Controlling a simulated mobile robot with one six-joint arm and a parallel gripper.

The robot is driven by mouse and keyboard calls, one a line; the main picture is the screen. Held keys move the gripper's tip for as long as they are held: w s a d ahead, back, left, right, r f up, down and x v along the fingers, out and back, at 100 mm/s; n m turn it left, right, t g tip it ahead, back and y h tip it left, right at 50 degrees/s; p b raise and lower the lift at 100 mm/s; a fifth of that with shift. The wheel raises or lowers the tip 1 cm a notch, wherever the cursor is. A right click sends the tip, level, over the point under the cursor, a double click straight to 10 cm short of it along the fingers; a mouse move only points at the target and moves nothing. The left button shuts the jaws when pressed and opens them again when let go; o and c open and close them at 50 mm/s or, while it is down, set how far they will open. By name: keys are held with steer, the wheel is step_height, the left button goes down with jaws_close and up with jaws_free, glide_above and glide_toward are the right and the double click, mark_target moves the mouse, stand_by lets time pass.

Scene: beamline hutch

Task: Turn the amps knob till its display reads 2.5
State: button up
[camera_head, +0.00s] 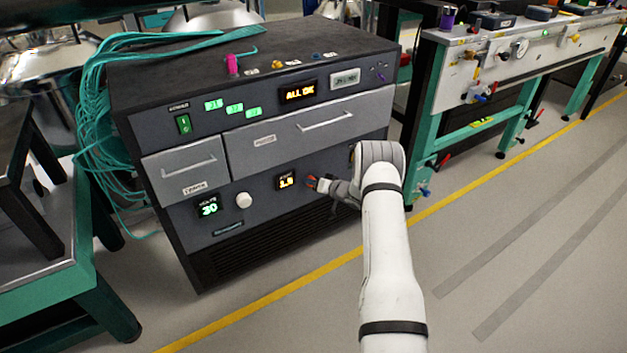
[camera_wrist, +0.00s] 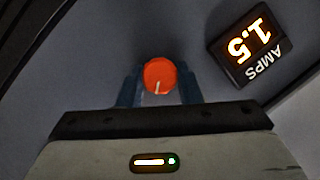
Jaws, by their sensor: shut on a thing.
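The amps display (camera_wrist: 249,45) reads 1.5 in amber digits in the wrist view, where it appears tilted and nearly upside down. It is also on the lower front panel in the head view (camera_head: 286,181), too small there to read surely. The amps knob (camera_wrist: 160,76) is round and orange-red with a white pointer line, left of the display in the wrist view. My gripper (camera_wrist: 160,87) is shut on the knob, with a blue-grey finger on each side of it. In the head view the gripper (camera_head: 318,184) reaches the panel just right of the display, and the knob is mostly hidden.
The dark cabinet (camera_head: 200,85) also carries a white knob (camera_head: 243,200), a green display (camera_head: 208,208) reading 30, and two closed drawers (camera_head: 305,130) above. Teal cables (camera_head: 92,100) hang at its left. A green-framed bench (camera_head: 431,110) stands to the right. Floor at right is clear.

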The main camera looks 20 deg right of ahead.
steer(key=shift+d+f+m+t+y+b, duration=0.15)
steer(key=shift+m+y+b, duration=0.15)
steer(key=shift+m+y, duration=0.45)
steer(key=shift+d+f+m+t+y+b, duration=0.15)
steer(key=shift+m+y+b, duration=0.15)
steer(key=shift+m, duration=0.85)
steer(key=shift+a+r+y, duration=0.1)
steer(key=shift+y, duration=0.15)
steer(key=o, duration=1)
steer(key=shift+c, duration=0.2)
steer(key=shift+r, duration=0.1)
steer(key=p+v, duration=0.2)
steer(key=v, duration=0.5)
steer(key=shift+s, duration=0.35)
steer(key=shift+d+r, duration=0.15)
steer(key=shift+d, duration=0.05)
